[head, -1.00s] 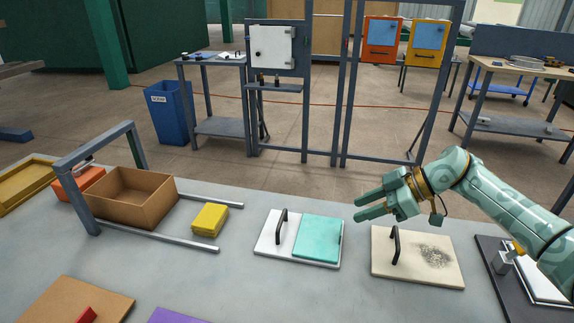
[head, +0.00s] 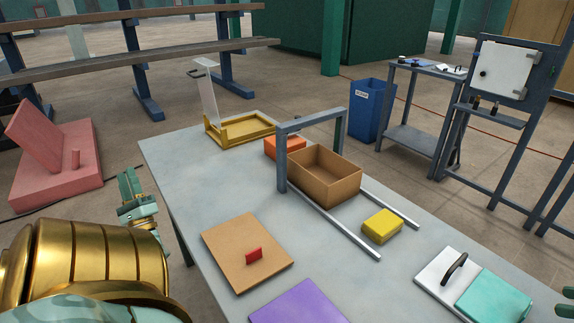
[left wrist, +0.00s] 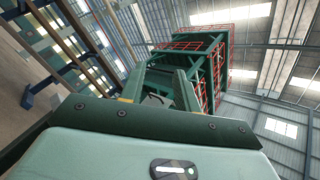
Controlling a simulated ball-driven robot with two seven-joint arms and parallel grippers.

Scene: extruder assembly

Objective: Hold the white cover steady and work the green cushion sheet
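The white cover (head: 434,278) lies flat at the lower right of the head view, with a black handle on its left part. The green cushion sheet (head: 494,297) lies flat over the cover's right part. My right gripper (head: 564,303) shows only as two fingertips at the right edge, apart and empty, clear of the sheet. My left gripper (head: 137,203) is off the table's left edge, far from the cover. The left wrist view shows its two fingers (left wrist: 160,88) apart with nothing between them.
A yellow block (head: 382,226), two rails, a brown box (head: 325,178) under a grey frame, and an orange block (head: 284,148) stand on the table. A tan board (head: 246,248) with a red handle and a purple sheet (head: 298,303) lie nearer. A yellow tray (head: 238,130) is at the far end.

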